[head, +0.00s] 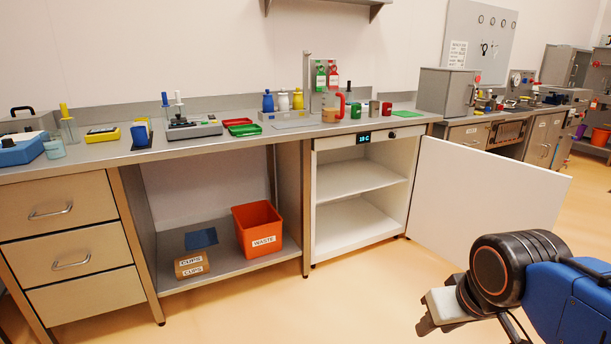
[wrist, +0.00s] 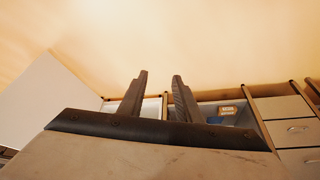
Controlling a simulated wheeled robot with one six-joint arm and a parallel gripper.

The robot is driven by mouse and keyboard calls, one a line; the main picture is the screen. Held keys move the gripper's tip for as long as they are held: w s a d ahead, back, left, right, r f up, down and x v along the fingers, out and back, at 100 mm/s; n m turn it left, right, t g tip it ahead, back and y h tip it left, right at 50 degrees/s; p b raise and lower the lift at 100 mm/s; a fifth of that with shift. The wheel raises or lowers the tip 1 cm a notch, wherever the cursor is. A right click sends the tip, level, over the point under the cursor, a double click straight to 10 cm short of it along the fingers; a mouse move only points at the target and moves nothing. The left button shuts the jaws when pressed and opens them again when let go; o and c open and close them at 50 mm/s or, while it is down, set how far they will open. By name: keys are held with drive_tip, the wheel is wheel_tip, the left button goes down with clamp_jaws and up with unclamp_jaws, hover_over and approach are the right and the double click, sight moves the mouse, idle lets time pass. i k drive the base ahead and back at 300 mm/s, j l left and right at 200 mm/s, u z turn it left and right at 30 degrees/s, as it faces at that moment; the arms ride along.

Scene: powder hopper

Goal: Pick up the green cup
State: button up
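My gripper (head: 427,326) is low at the right of the head view, in front of the open cabinet and well away from the cup. In the wrist view my gripper (wrist: 160,75) shows two dark fingers spread apart with nothing between them. The green cup does not show in the wrist view.
The clear jug with a red handle (head: 330,106) stands close beside the cup. Other cups, including a dark red one (head: 387,109), stand to its right. An open white cabinet door (head: 485,200) juts out below the counter. The floor in front is clear.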

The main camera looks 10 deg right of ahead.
sight(356, 112)
drive_tip(key=i+l, duration=0.2)
drive_tip(key=i, duration=0.25)
drive_tip(key=i+l, duration=0.2)
drive_tip(key=i, duration=0.25)
drive_tip(key=i+l, duration=0.15)
drive_tip(key=i, duration=0.25)
drive_tip(key=u, duration=0.05)
